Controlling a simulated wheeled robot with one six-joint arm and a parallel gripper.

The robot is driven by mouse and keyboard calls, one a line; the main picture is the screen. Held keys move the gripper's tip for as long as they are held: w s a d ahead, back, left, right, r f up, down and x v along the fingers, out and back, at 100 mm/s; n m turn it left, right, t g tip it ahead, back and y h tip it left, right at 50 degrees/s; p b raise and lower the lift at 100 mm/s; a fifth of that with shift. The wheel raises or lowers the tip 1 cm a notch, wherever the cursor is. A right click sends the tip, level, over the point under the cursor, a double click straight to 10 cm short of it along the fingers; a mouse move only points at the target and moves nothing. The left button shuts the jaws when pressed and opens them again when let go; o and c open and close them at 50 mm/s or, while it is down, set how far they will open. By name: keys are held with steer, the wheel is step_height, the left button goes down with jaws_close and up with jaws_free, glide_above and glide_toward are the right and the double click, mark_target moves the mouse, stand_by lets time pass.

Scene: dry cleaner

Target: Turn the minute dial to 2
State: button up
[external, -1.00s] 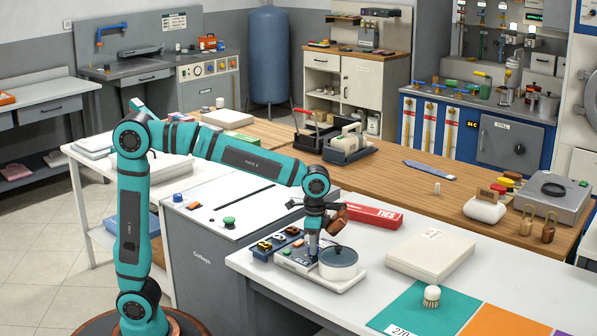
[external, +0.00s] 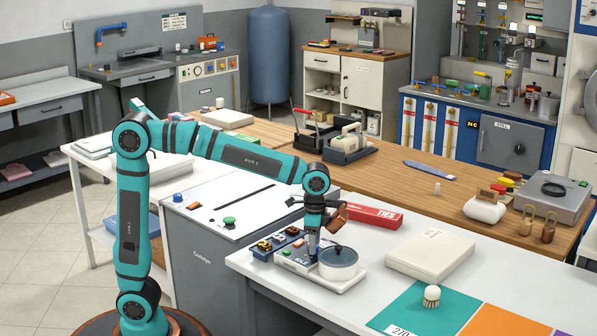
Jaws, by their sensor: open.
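My gripper (external: 313,252) points down over the small control unit (external: 287,258) on the white worktable. Its fingertips are small in view, and I cannot tell whether they touch the unit. The unit has a pale panel with a display, small coloured buttons and a blue part with yellow marks at its left. I cannot make out the minute dial or its setting; my gripper covers part of the panel. A grey lidded pot (external: 339,265) stands right beside my gripper, on the right end of the unit's white base.
A red TIES box (external: 367,217) lies behind my gripper. A cream flat box (external: 430,254) lies to the right, with a white round-topped brush (external: 431,296) on a teal sheet (external: 408,312) in front. A grey cabinet (external: 215,228) with a green button stands at left.

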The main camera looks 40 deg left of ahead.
step_height(320, 180, up, 17)
steer(key=shift+w+a+f, duration=0.15)
steer(key=shift+w+f, duration=0.05)
steer(key=shift+w, duration=0.05)
stand_by(0.5)
